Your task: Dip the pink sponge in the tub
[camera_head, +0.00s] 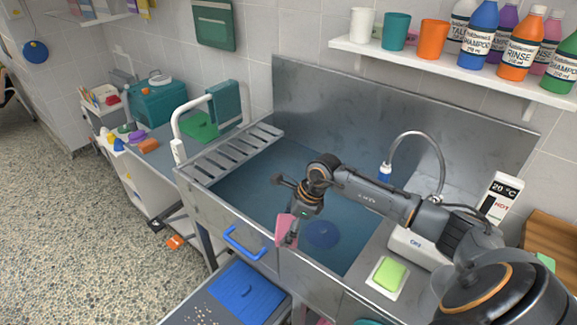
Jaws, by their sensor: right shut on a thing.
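The pink sponge (284,229) is held by my right gripper (291,232) at the front part of the metal tub (290,262), close to its front wall. The gripper is shut on the sponge and points down. The tub holds bluish water (250,188). I cannot tell whether the sponge touches the water. My right arm reaches in from the right across the tub. My left gripper does not show.
A round dark blue thing (322,234) is in the tub, right of the sponge. A slatted rack (232,152) spans the tub's left end. A curved faucet (420,140) stands at the right. A green sponge (389,274) lies on a white dish at the front right.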

